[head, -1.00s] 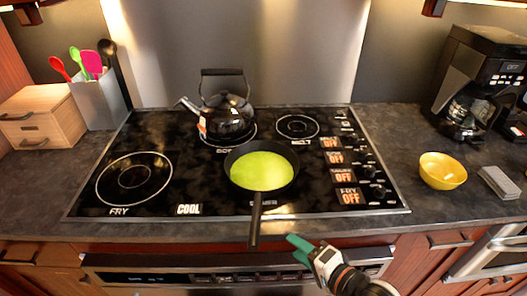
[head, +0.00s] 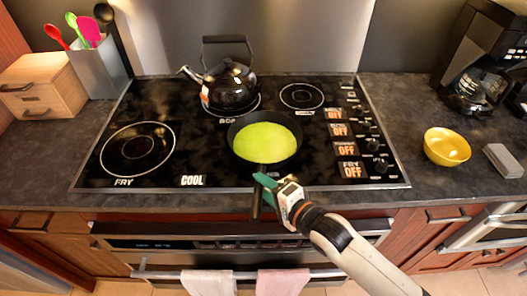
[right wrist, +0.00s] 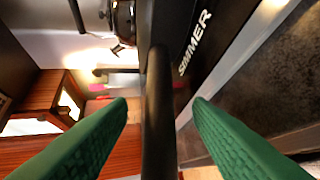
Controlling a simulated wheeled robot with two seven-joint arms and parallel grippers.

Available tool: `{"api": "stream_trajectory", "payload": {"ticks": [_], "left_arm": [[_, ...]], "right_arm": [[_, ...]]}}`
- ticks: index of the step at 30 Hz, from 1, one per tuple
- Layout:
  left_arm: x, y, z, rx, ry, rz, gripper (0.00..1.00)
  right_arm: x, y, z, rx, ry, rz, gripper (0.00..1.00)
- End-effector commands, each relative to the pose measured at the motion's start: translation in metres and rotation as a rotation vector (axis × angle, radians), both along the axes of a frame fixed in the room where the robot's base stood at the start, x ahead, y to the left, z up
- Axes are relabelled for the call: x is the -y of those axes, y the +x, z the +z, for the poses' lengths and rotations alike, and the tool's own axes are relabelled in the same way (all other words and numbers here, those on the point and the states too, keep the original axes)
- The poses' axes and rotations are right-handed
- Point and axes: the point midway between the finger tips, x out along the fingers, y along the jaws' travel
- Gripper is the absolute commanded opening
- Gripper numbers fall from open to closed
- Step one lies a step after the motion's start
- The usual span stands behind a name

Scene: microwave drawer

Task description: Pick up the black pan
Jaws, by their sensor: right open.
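The black pan (head: 239,147) with a bright green inside sits on the front middle of the cooktop. Its black handle points toward me, past the cooktop's front edge. My right gripper (head: 264,186) is at the handle, with its green fingers partly hiding it. In the right wrist view, the pan's handle (right wrist: 158,120) runs between the two open green fingers (right wrist: 160,108), with a gap on each side. My left gripper is not in view.
A black kettle (head: 231,87) stands behind the pan on the cooktop (head: 205,155). A yellow bowl (head: 447,147) and a coffee maker (head: 478,75) are at the right. A utensil holder (head: 100,70) and a wooden box (head: 45,90) are at the left. Two towels (head: 208,283) hang below.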

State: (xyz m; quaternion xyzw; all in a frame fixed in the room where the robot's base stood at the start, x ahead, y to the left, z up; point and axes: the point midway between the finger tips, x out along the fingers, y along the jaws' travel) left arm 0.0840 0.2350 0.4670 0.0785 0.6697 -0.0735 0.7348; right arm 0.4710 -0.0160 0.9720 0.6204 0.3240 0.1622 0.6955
Motion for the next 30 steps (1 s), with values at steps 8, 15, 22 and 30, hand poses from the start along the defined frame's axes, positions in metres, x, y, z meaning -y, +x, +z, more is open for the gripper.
{"api": "stream_trajectory", "payload": {"ticks": [8, 15, 22, 30], "left_arm": [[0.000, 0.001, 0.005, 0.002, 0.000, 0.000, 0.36], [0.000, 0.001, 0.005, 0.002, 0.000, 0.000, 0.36], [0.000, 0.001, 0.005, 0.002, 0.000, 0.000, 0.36], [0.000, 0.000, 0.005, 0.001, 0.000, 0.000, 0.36]], "right_arm": [[-0.015, 0.017, -0.006, 0.000, 0.000, 0.000, 0.46], [-0.014, 0.016, -0.006, 0.000, 0.000, 0.000, 0.33], [-0.014, 0.016, -0.006, 0.000, 0.000, 0.000, 0.00], [-0.014, 0.017, -0.002, 0.010, 0.002, 0.000, 0.00]]}}
